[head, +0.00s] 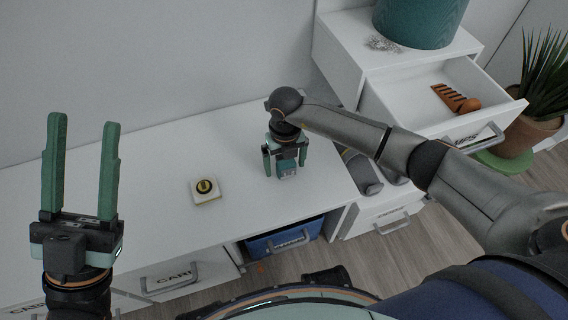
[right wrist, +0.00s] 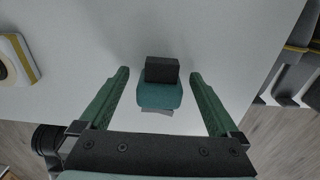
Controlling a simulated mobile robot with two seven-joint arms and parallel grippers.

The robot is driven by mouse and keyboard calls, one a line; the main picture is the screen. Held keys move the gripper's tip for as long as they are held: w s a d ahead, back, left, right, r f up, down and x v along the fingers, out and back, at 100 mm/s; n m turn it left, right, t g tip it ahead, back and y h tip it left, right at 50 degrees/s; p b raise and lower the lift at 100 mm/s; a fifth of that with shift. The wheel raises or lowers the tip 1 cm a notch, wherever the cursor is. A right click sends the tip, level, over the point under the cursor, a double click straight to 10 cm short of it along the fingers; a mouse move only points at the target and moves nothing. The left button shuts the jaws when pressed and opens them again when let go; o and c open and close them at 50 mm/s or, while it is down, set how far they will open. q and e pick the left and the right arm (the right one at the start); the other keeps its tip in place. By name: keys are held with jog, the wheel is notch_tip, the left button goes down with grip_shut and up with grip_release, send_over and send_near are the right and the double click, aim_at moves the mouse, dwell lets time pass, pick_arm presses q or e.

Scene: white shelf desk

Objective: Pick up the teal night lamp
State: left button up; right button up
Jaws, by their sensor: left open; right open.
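The teal night lamp (right wrist: 160,94) has a dark block-shaped part on it and stands on the white desk (head: 140,165). In the head view the lamp (head: 286,170) is partly hidden by my right gripper (head: 285,160). In the right wrist view my right gripper (right wrist: 160,100) is open, with one green finger on each side of the lamp and gaps between the fingers and the lamp. My left gripper (head: 82,165) is open and empty, raised above the left part of the desk.
A white and yellow square object (head: 204,190) lies on the desk left of the lamp. An open drawer (head: 440,92) holding an orange comb-like item (head: 455,98) is at the right, beside a potted plant (head: 538,95). Grey rounded items (head: 362,172) stand right of the lamp.

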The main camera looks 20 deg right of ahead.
jog(key=shift+r, duration=0.1)
jog(key=shift+c, duration=0.2)
jog(key=c, duration=1.4)
jog(key=shift+c, duration=0.2)
jog(key=shift+r, duration=0.15)
